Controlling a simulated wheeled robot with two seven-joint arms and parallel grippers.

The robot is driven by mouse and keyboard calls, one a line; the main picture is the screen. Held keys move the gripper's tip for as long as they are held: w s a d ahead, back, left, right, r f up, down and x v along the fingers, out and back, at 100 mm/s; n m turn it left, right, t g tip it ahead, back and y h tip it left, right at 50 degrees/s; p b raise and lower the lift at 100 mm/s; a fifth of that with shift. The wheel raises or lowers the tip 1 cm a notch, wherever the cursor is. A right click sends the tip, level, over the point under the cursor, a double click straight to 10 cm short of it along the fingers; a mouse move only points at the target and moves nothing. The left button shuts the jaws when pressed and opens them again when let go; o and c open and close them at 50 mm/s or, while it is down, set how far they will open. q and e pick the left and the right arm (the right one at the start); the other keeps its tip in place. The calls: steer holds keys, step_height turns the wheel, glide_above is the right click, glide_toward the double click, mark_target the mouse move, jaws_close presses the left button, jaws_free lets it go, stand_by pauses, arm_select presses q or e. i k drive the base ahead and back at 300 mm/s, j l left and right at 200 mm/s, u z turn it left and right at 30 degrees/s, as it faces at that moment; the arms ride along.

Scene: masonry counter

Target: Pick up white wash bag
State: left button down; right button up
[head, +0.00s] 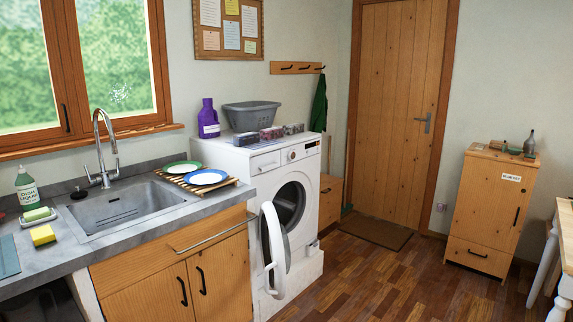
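I cannot make out a white wash bag anywhere in the head view. The white washing machine (262,190) stands beside the counter's right end, and its round door (273,250) hangs open to the front. The inside of the drum is dark, and I cannot tell whether anything lies in it. A grey basket (251,117) sits on top of the machine; its inside is mostly hidden. Neither of my grippers is in view.
A purple bottle (208,120) and small boxes (270,133) share the machine's top. Plates lie on a wooden rack (222,188) by the sink (125,208). A wooden cabinet (490,205) stands right. The wooden floor (385,285) between is mostly clear.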

mark_target(291, 129)
steer(key=i+l, duration=0.5)
steer(key=i+l+z, duration=0.1)
steer(key=i+l, duration=0.4)
steer(key=i, duration=0.15)
steer(key=i+l+z, duration=0.1)
steer(key=i+l, duration=0.35)
steer(key=i, duration=0.15)
steer(key=i+l, duration=0.4)
steer(key=i, duration=0.2)
